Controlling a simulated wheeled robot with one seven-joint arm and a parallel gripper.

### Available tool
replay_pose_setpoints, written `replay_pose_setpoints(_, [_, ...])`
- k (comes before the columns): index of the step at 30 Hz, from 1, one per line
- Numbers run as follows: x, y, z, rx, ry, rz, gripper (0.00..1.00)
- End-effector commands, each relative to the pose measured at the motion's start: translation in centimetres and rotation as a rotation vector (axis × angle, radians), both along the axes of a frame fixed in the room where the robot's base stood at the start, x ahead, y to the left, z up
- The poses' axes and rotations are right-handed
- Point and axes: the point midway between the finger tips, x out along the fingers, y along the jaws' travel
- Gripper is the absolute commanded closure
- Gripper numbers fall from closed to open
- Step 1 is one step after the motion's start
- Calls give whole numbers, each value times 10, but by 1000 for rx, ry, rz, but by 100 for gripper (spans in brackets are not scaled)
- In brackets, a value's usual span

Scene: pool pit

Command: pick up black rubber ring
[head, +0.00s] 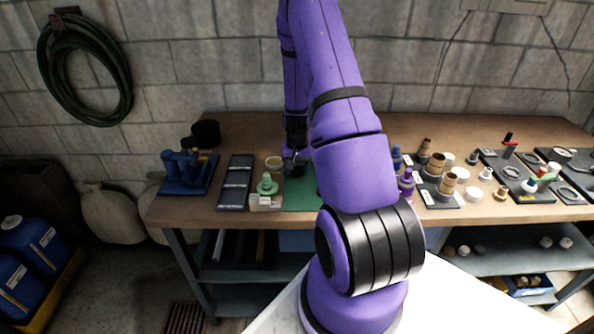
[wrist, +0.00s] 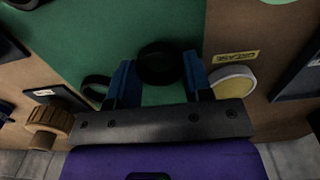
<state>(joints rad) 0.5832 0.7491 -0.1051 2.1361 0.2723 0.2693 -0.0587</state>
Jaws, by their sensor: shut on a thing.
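A black rubber ring (wrist: 158,62) is between the two blue fingers of my gripper (wrist: 160,72) in the wrist view. The gripper is shut on it, over the green mat (wrist: 90,35). I cannot tell whether the ring is clear of the mat. In the head view my gripper (head: 295,158) is low over the workbench, with the green mat (head: 300,198) below it and partly hidden by my arm. A second dark ring (wrist: 96,86) shows just left of the left finger in the wrist view.
A brown knobbed piece (wrist: 58,122) is at left. On the workbench (head: 240,132), a green piece (head: 267,185) and dark tray (head: 235,183) stand left of the mat.

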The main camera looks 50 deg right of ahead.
Motion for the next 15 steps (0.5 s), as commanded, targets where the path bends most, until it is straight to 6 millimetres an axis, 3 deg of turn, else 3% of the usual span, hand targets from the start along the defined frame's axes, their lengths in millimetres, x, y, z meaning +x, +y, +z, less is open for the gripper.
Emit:
replay_pose_setpoints(6, [1,-1,28,-3,-4,1,76])
replay_pose_setpoints(15, [-61,41,32,2,1,-2,76])
